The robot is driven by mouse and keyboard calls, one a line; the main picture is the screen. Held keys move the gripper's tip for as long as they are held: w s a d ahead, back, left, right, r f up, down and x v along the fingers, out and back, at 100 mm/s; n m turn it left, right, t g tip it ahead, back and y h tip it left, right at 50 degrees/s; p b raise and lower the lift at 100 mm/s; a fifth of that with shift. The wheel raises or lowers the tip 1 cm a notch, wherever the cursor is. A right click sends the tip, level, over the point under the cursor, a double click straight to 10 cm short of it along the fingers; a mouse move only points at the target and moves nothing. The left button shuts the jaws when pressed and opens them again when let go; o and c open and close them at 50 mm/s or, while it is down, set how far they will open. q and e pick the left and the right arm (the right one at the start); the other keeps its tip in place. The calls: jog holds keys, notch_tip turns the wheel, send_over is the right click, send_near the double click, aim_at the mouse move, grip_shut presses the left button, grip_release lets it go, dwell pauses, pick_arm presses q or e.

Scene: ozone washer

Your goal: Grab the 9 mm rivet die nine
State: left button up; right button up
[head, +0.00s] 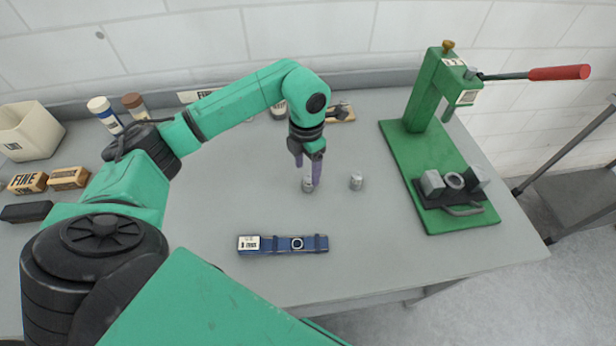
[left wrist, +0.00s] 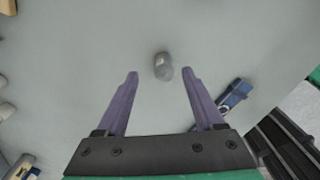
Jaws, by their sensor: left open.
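Two small grey metal cylinders, which look like rivet dies, stand on the grey workbench. The left die (head: 308,185) is at my left gripper's fingertips, and the right die (head: 356,181) stands a short way to the right. Their size marks are too small to read. My left gripper (head: 307,173) points down with its purple fingers open. In the left wrist view a single die (left wrist: 163,66) shows near the gap between the open fingertips (left wrist: 160,74), touching neither finger. My right gripper is not in view.
A green lever press (head: 430,130) with a red handle stands at the right, with grey blocks on its base. A blue strip (head: 283,244) lies near the front edge. Bottles, labelled blocks and a cream bin (head: 28,131) are at the left. The bench around the dies is clear.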

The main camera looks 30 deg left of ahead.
aim_at(309, 177)
pick_arm(q)
jog(key=f, duration=0.1)
jog(key=f+p, duration=0.1)
jog(key=shift+s+d+f, duration=0.15)
jog(key=shift+d+f, duration=0.15)
jog(key=shift+f, duration=0.5)
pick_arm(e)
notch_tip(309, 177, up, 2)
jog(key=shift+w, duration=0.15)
pick_arm(q)
grip_shut()
